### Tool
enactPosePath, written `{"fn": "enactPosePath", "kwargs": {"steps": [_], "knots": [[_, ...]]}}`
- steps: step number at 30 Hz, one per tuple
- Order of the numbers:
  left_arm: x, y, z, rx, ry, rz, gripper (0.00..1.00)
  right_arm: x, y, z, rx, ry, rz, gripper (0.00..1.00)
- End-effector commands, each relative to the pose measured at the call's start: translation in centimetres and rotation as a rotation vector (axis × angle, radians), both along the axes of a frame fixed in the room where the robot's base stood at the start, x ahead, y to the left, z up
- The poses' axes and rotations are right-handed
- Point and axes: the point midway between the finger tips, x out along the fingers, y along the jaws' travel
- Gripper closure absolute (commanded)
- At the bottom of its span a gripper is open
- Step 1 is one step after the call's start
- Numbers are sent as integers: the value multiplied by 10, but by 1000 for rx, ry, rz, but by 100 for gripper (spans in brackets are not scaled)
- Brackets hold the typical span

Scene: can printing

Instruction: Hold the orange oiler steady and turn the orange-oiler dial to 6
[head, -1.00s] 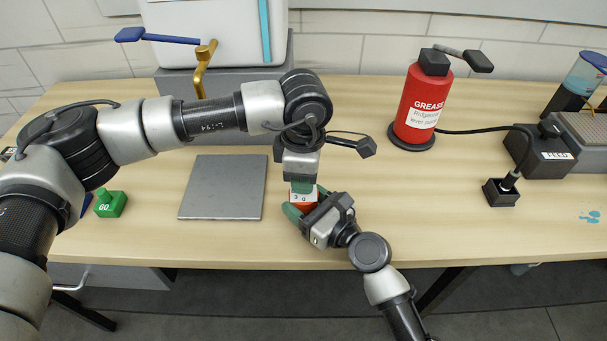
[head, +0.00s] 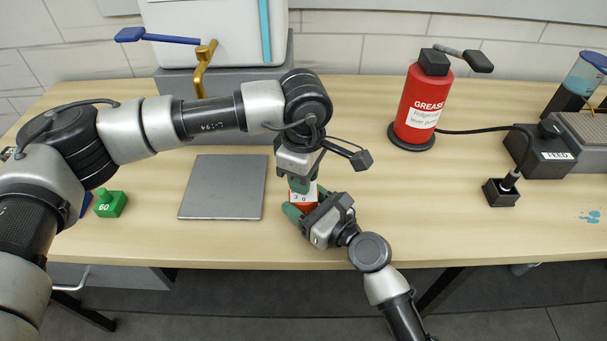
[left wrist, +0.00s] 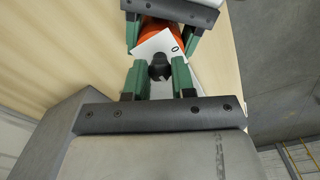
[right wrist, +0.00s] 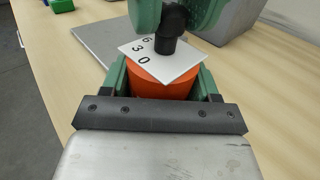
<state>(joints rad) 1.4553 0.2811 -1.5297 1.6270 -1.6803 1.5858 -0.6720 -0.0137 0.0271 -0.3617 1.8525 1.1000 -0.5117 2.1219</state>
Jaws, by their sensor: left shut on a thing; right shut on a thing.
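The orange oiler (right wrist: 160,86) is an orange cylinder standing near the table's front edge. A white dial plate (right wrist: 180,62) with 0, 3 and 6 visible sits on top of it. A black dial knob (right wrist: 171,32) rises from the plate. My right gripper (head: 303,211) is shut around the oiler's body from the front right. My left gripper (head: 302,184) comes down from above with its green fingers shut on the knob, which also shows in the left wrist view (left wrist: 159,69). I cannot tell which number the knob points to.
A grey plate (head: 222,187) lies left of the oiler, and a green GO button box (head: 111,205) farther left. A red grease canister (head: 421,104) and a black FEED box (head: 541,153) stand to the right. The table right of the oiler is mostly clear.

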Motion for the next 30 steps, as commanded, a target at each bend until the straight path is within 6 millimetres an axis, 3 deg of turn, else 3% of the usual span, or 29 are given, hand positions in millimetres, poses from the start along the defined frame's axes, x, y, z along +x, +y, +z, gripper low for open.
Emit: {"fn": "enactPosePath", "kwargs": {"steps": [2,3,8,20,30], "knots": [[1,1,1,2,-3,3,99,0,-1,-1,-1,1,-1,73],[1,1,1,2,-3,3,74,0,-1,-1,-1,1,-1,73],[1,1,1,1,-3,3,49,0,-1,-1,-1,1,-1,73],[1,0,10,-1,-3,2,49,0,0,-1,-1,1,0,73],[1,0,78,-2,-6,2,49,0,0,-1,-1,1,0,73]]}}
